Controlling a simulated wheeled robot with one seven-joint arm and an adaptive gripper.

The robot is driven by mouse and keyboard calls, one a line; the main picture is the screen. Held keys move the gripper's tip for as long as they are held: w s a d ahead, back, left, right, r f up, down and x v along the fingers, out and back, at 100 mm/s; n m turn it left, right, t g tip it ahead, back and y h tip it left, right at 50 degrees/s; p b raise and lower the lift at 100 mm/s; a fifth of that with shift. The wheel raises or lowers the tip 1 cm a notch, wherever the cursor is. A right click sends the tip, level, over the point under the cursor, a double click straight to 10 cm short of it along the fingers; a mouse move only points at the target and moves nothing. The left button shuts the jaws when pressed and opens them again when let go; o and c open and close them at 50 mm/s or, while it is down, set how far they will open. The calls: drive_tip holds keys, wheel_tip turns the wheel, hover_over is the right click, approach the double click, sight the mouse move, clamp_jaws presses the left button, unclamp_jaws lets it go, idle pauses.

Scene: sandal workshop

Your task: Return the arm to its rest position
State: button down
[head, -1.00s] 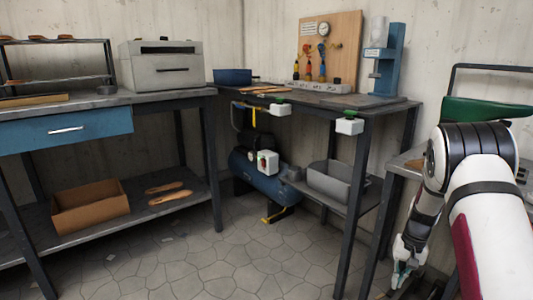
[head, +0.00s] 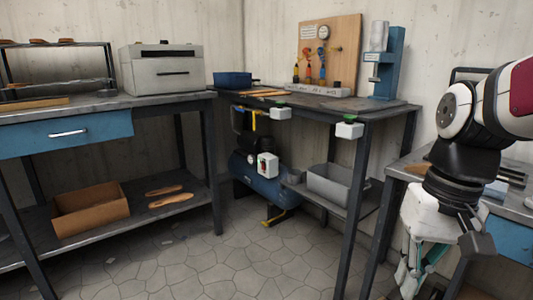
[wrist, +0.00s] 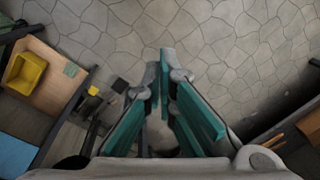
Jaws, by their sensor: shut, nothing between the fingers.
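My gripper (head: 408,288) hangs at the lower right of the head view, pointing down beside the right-hand bench. Its fingertips are near the bottom edge of that view. In the wrist view my gripper (wrist: 165,75) has its teal-padded fingers drawn together at the tips, with nothing between them. Bare stone floor shows beyond the tips. My arm is folded at the right edge of the head view, in front of the right-hand bench.
The right-hand bench (head: 512,208) stands close to my arm. The corner bench (head: 350,103) carries a blue press (head: 390,65), with a blue compressor (head: 262,185) below. The left bench (head: 170,98) bears a grey oven (head: 160,72). The floor (head: 240,262) between is clear.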

drive_tip(key=s+a+n+h, duration=0.1)
drive_tip(key=s+a, duration=0.1)
drive_tip(key=s, duration=1.5)
wheel_tip(320, 180, up, 39)
drive_tip(key=t+p, duration=0.4)
drive_tip(key=p, duration=3.4)
drive_tip(key=shift+w+d+n, duration=0.15)
drive_tip(key=shift+w+n, duration=0.1)
drive_tip(key=shift+n, duration=0.05)
drive_tip(key=shift+d, duration=0.1)
